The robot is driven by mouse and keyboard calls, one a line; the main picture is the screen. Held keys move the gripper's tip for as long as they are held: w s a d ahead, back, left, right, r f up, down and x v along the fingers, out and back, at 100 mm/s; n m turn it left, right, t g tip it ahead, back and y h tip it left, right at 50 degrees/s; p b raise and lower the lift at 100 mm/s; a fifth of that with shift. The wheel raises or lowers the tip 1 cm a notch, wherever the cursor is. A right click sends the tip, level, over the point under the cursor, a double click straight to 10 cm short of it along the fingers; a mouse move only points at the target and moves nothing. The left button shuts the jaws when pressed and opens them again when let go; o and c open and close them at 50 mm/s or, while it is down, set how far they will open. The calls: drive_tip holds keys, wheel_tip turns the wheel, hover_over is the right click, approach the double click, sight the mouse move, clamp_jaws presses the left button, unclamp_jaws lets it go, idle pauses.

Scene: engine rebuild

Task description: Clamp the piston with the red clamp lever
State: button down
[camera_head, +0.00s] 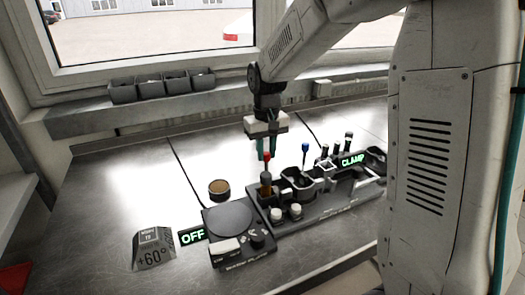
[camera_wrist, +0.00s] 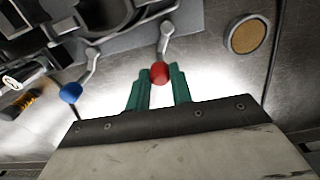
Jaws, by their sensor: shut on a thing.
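The red clamp lever (camera_wrist: 160,72) has a round red knob on a bent grey metal arm. In the wrist view its knob sits between the teal fingertips of my gripper (camera_wrist: 161,86), which is shut on it. In the head view my gripper (camera_head: 265,153) points down at the red knob (camera_head: 267,156), at the left end of the grey fixture (camera_head: 325,209). A second lever with a blue knob (camera_head: 305,147) stands to its right; it also shows in the wrist view (camera_wrist: 70,92). I cannot make out the piston for certain among the dark fixture parts.
A lit CLAMP sign (camera_head: 353,160) is on the fixture. A black unit with a round plate (camera_head: 230,218) stands at its left, beside a lit OFF sign (camera_head: 192,236) and a +60° block (camera_head: 155,250). A brown-topped round cup (camera_head: 219,188) stands behind.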

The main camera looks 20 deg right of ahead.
drive_tip(key=shift+s+d+m, duration=0.25)
drive_tip(key=shift+d+m, duration=0.05)
drive_tip(key=shift+m, duration=0.8)
drive_tip(key=c, duration=1.2)
unclamp_jaws()
drive_tip(key=shift+c, duration=0.2)
wheel_tip(320, 180, up, 8)
drive_tip(key=shift+f, duration=0.1)
